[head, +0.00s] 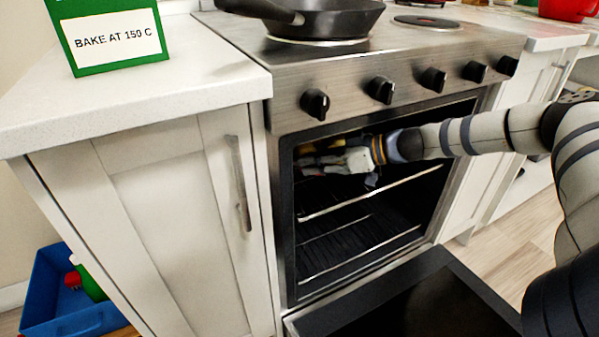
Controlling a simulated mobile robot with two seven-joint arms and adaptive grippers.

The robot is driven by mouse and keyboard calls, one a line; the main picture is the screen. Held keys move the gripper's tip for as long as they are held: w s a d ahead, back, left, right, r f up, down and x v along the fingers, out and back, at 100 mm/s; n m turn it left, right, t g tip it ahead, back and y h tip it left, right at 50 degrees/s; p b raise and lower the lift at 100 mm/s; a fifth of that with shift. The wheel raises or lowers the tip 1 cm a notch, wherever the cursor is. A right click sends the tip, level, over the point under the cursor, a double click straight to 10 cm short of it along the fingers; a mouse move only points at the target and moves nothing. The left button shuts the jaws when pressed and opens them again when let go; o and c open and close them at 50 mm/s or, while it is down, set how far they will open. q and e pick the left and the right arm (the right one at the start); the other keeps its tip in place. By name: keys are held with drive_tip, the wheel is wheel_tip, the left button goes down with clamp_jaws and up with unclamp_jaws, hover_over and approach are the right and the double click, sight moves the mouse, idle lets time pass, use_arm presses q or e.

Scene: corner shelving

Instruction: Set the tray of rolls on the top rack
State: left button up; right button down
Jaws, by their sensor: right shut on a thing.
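My right gripper (322,164) is inside the open oven (400,215), near the top left of its opening. It is shut on the tray of rolls, which is mostly hidden by the gripper and the dark interior. Small tan shapes, seemingly the rolls (309,148), show just above and behind the fingers. A wire rack with a bright front bar (372,193) runs across the oven below the gripper. Whether the tray touches a rack cannot be told. A lower rack (350,240) is further down and looks bare. My left gripper is not in view.
The oven door (420,305) is folded down in front. A black pan (325,18) sits on the stove. A green sign (108,35) reading "BAKE AT 150 C" stands on the left counter (200,75). A blue crate (62,290) is on the floor at lower left.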

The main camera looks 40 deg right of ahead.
sight(299, 182)
drive_tip(key=w, duration=0.1)
drive_tip(key=w+a, duration=0.1)
drive_tip(key=shift+w+a, duration=0.2)
drive_tip(key=shift+w, duration=0.2)
drive_tip(key=shift+w+a+f+b, duration=0.1)
drive_tip(key=shift+w+f+b, duration=0.1)
drive_tip(key=shift+b, duration=0.1)
wheel_tip(299, 182, down, 3)
drive_tip(key=shift+f+b, duration=0.1)
drive_tip(key=shift+b, duration=0.65)
drive_tip(key=c, duration=1.4)
unclamp_jaws()
drive_tip(key=p+v, duration=0.1)
drive_tip(key=v, duration=0.2)
drive_tip(key=p+v, duration=0.2)
drive_tip(key=v, duration=0.2)
drive_tip(key=p+v, duration=0.2)
drive_tip(key=v, duration=0.2)
drive_tip(key=shift+r, duration=0.45)
drive_tip(key=shift+s+d, duration=0.25)
drive_tip(key=shift+s, duration=0.2)
drive_tip(key=shift+f, duration=0.1)
